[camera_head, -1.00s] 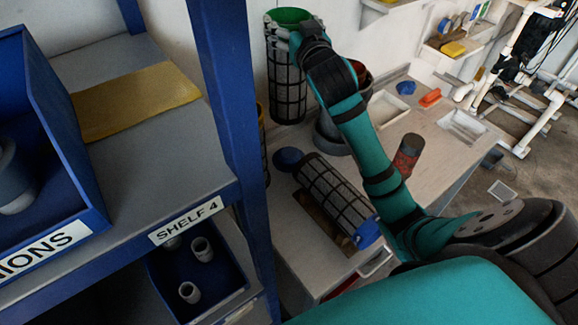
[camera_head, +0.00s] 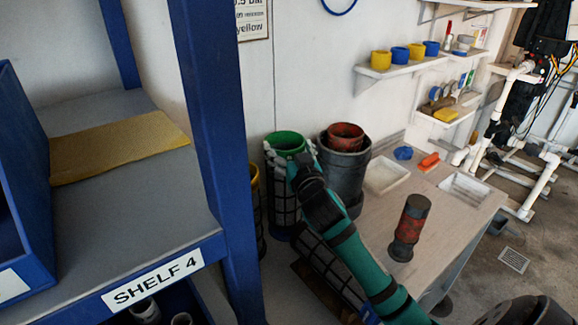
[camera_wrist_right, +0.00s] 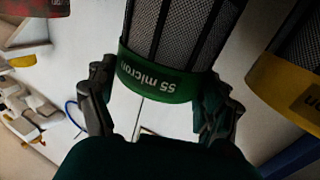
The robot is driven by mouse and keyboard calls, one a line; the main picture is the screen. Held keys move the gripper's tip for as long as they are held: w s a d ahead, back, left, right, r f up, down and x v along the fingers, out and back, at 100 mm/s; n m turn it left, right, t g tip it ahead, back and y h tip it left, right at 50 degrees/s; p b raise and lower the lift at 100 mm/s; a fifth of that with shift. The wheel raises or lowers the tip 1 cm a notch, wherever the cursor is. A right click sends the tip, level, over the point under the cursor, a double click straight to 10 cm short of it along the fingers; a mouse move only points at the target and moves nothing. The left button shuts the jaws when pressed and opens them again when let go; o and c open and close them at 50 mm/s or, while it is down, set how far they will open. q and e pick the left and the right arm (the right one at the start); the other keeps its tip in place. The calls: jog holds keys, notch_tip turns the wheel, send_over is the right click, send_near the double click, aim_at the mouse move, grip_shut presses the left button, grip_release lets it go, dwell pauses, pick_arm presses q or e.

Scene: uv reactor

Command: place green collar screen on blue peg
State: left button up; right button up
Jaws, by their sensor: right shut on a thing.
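The green collar screen (camera_head: 277,183) is a black mesh cylinder standing upright with its green collar at the top. My right gripper (camera_head: 300,160) is shut on it at the collar. In the right wrist view the fingers (camera_wrist_right: 160,105) lie on either side of the green collar (camera_wrist_right: 160,78), which reads "55 micron". My left gripper is not in view.
A yellow collar screen (camera_head: 256,205) stands close at the left, also in the wrist view (camera_wrist_right: 285,90). A grey pot (camera_head: 345,165) holding a red-collared item is close right. Another screen (camera_head: 335,268) lies behind my arm. A blue shelf post (camera_head: 218,150) stands left. A red-grey cylinder (camera_head: 409,228) stands on the bench.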

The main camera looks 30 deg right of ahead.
notch_tip(320, 180, down, 3)
jog(key=shift+f, duration=0.1)
jog(key=shift+f, duration=0.15)
jog(key=o, duration=1.5)
jog(key=shift+o, duration=0.2)
jog(key=b+v, duration=0.2)
jog(key=v, duration=1)
